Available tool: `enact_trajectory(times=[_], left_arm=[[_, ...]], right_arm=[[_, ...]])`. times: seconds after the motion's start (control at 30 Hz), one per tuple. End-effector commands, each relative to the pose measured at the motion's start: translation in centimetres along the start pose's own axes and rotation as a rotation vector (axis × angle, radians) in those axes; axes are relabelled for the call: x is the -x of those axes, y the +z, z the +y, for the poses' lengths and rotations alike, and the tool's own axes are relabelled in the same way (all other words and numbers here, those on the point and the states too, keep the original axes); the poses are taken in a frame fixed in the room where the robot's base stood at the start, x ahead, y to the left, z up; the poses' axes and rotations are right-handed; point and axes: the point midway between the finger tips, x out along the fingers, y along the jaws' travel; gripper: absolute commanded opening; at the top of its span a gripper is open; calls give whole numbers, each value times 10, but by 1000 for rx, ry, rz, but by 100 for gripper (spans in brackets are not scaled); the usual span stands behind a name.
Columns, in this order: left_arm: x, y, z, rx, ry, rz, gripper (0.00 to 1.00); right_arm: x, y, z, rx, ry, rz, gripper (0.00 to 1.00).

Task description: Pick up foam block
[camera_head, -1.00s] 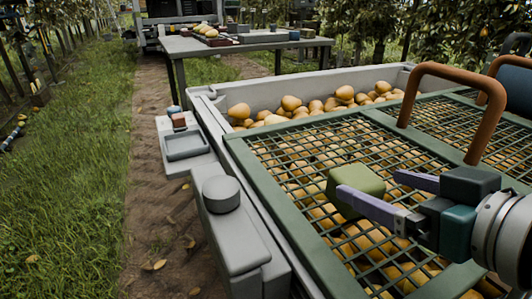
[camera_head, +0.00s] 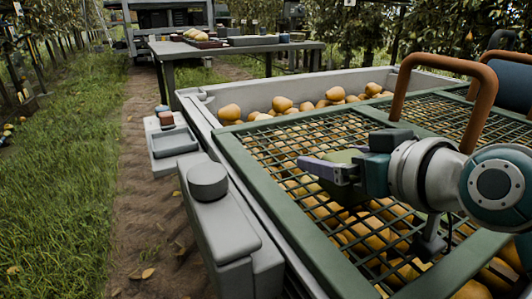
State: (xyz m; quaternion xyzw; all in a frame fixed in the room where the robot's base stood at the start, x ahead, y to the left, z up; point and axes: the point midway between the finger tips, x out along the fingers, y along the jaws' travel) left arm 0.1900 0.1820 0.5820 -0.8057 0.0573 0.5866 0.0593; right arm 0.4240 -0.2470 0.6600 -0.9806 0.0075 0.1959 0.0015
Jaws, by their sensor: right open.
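The foam block is a green block (camera_head: 344,156) on the green-framed mesh lid (camera_head: 268,213) over the pear bin. My right gripper (camera_head: 322,167) is at the block, coming in from the right. Its purple fingers are open, and the near one covers much of the block's front. The block is mostly hidden, so I cannot tell whether the fingers touch it. My left gripper is not in view.
Pears (camera_head: 283,104) fill the grey bin under the mesh. A brown-orange tube handle (camera_head: 398,90) arches up behind my right wrist. A grey tray (camera_head: 175,141) and a round grey knob (camera_head: 207,181) are at the left. A table (camera_head: 235,46) stands behind.

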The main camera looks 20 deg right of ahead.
Motion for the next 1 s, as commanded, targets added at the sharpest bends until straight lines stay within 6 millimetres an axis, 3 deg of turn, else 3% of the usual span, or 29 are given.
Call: enact_trajectory(times=[0.07,0.67,1.0], left_arm=[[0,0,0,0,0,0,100],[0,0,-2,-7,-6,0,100],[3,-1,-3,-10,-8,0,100]], right_arm=[[0,0,0,0,0,0,93],[0,0,0,0,0,1,26],[2,-5,0,1,0,2,23]])
